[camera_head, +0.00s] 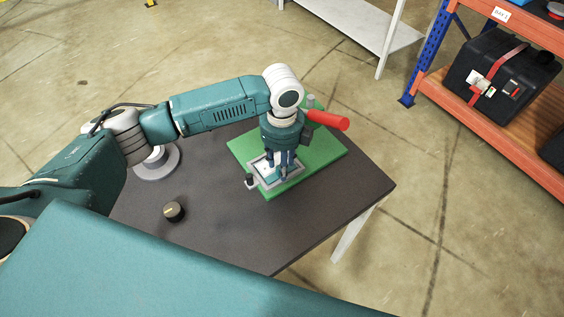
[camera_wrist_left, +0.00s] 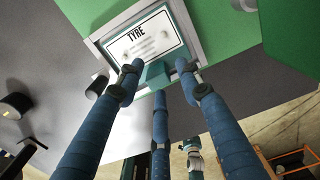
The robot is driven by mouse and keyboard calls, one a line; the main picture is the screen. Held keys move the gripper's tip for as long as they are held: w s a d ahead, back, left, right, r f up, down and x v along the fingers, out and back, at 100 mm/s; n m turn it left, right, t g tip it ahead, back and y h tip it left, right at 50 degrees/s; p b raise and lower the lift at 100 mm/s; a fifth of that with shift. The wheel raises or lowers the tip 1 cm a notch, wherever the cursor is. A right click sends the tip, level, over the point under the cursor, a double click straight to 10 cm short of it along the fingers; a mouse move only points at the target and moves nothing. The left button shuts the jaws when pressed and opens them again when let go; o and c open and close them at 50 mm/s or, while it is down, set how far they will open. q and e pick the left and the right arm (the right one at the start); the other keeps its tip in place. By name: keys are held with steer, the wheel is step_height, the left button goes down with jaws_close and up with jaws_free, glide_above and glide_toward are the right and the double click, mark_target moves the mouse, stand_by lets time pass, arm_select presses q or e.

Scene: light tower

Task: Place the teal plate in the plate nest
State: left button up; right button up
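The teal plate (camera_wrist_left: 155,75) has a white face marked "TYRE" and a teal tab at its near edge. In the left wrist view it lies inside the outline of the grey plate nest (camera_wrist_left: 191,34); I cannot tell if it is fully seated. In the head view the nest (camera_head: 251,170) sits on a green base. My left gripper (camera_head: 284,168) points down over the nest. In the wrist view its three blue fingers (camera_wrist_left: 158,78) surround the tab, two at its sides and one at its near edge. Whether they press on it is unclear. My right gripper is not in view.
A red-handled clamp (camera_head: 328,120) stands at the back of the green base (camera_head: 318,153). The table's front middle is clear. An orange shelf (camera_head: 445,92) stands beyond, right.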

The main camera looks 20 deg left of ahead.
arm_select(q)
steer(key=shift+r, duration=0.5)
step_height(320, 180, up, 11)
steer(key=b, duration=0.3)
steer(key=shift+r, duration=0.2)
steer(key=shift+s+f, duration=0.1)
